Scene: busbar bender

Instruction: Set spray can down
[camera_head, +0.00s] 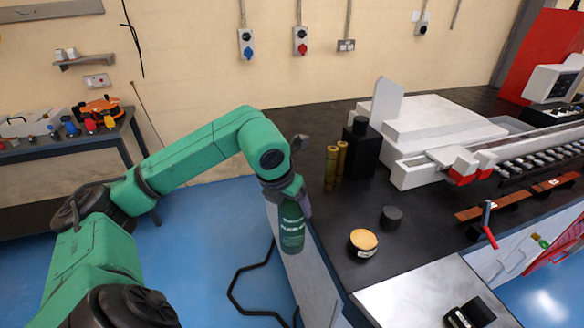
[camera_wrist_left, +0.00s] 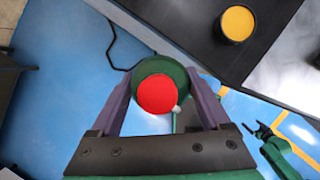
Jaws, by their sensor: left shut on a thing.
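The spray can (camera_head: 291,228) is a dark green cylinder with pale lettering, hanging roughly upright below my left gripper (camera_head: 288,192) in the head view. The left gripper is shut on it. In the left wrist view the can's red top (camera_wrist_left: 157,94) and green rim show between the two purple fingers of the left gripper (camera_wrist_left: 160,100). The can is just left of the black worktop (camera_head: 330,215), and blue floor shows around it in the wrist view.
On the worktop, a yellow-topped tin (camera_head: 363,241), a dark grey puck (camera_head: 391,215), brass cylinders (camera_head: 331,167) and a black block (camera_head: 361,150) stand near the left edge. A white machine (camera_head: 440,130) stands behind. Bare black surface lies around the tin and puck.

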